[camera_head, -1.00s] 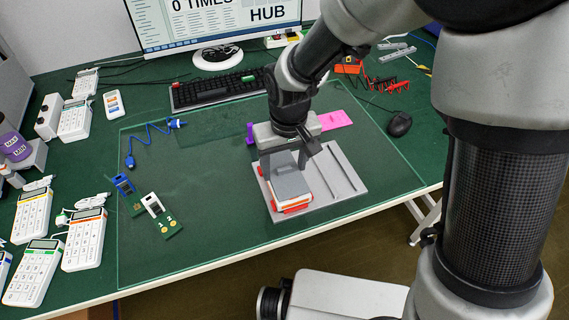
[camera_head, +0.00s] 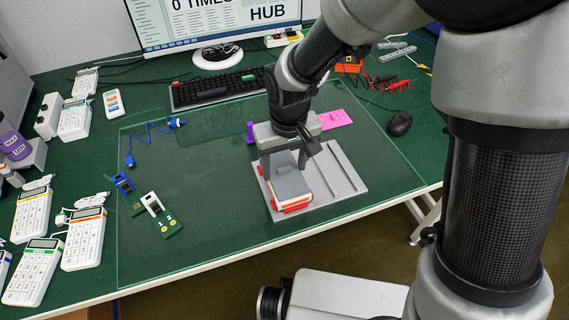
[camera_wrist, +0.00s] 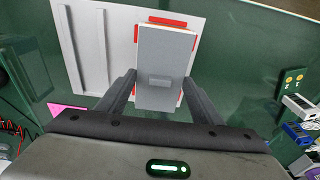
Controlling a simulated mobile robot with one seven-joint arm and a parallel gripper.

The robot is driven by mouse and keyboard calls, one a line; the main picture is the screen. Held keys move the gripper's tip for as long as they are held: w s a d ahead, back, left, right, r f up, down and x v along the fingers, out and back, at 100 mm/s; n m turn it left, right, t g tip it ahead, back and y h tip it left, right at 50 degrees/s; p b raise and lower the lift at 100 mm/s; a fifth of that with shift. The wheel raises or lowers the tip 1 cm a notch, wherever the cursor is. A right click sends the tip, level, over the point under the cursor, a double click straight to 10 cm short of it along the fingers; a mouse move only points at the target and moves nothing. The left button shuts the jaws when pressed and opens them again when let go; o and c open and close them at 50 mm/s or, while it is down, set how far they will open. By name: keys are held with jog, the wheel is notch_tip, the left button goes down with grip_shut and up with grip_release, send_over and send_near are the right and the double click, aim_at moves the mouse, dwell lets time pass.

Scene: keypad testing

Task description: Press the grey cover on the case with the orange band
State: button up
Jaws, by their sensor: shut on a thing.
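The grey cover (camera_head: 290,182) lies over a white case (camera_head: 307,196) with a thin orange strip showing near its edge. The case sits in red supports (camera_head: 296,208) on a light grey fixture plate (camera_head: 341,172). My gripper (camera_head: 284,164) points down over the cover's far part. In the wrist view, the grey cover (camera_wrist: 164,55) lies between the two fingers of my gripper (camera_wrist: 159,82), which are shut on its sides. The cover hides most of the case, so I cannot tell whether it is fully seated.
Several white keypads (camera_head: 85,240) stand at the left. A green board (camera_head: 162,215) and a blue cable (camera_head: 150,138) lie on the glass mat. A keyboard (camera_head: 215,88), mouse (camera_head: 400,124) and pink sheet (camera_head: 335,119) are behind. The mat's front middle is clear.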

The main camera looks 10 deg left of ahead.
jog(key=shift+f, duration=0.25)
dwell(0.4)
jog(key=o, duration=1.1)
jog(key=shift+r+p, duration=0.3)
jog(key=shift+r, duration=0.25)
jog(key=shift+r+p, duration=2.3)
jog(key=shift+r, duration=0.7)
